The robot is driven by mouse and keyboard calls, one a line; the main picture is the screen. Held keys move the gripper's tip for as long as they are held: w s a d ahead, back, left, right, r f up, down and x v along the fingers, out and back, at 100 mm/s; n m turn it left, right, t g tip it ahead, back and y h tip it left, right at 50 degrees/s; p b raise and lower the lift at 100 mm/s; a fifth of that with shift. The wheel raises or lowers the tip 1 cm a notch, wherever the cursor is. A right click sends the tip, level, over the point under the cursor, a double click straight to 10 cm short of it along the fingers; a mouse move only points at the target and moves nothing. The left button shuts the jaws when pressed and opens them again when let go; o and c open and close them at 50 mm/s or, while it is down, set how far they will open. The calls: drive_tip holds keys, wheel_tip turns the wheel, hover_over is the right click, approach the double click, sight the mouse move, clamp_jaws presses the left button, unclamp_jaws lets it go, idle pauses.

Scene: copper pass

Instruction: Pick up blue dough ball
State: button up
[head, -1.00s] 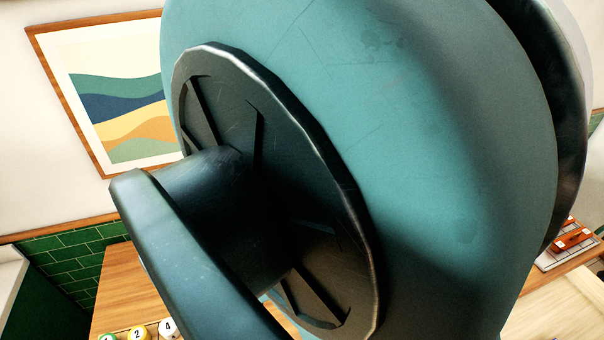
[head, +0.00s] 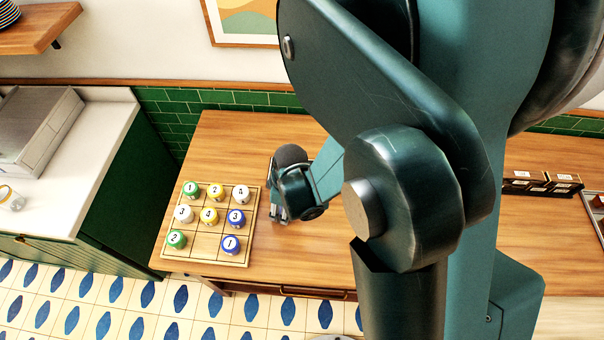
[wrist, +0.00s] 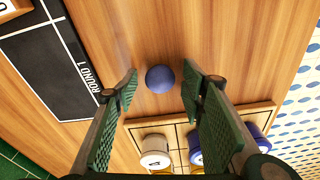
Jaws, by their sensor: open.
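The blue dough ball (wrist: 160,78) is a small plain sphere resting on the wooden table (wrist: 230,40), in the upper middle of the wrist view. My gripper (wrist: 160,84) is open, with its green ribbed fingers spread to the left and right of the ball in that view. Nothing is between the fingers' pads, and I cannot tell how far above the ball they are. In the head view my gripper (head: 280,214) points down over the table, right of the numbered board. The ball cannot be made out in the head view.
A gridded wooden board (head: 205,243) holds several numbered green, yellow, white and blue pieces close to my gripper. A dark mat marked ROUND 1 (wrist: 65,75) lies left in the wrist view. Dark boxes (head: 540,183) stand at the table's right. The patterned floor (head: 100,305) lies beyond the front edge.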

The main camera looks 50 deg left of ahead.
drive_tip(key=shift+f, duration=0.2)
idle(0.5)
drive_tip(key=c, duration=0.9)
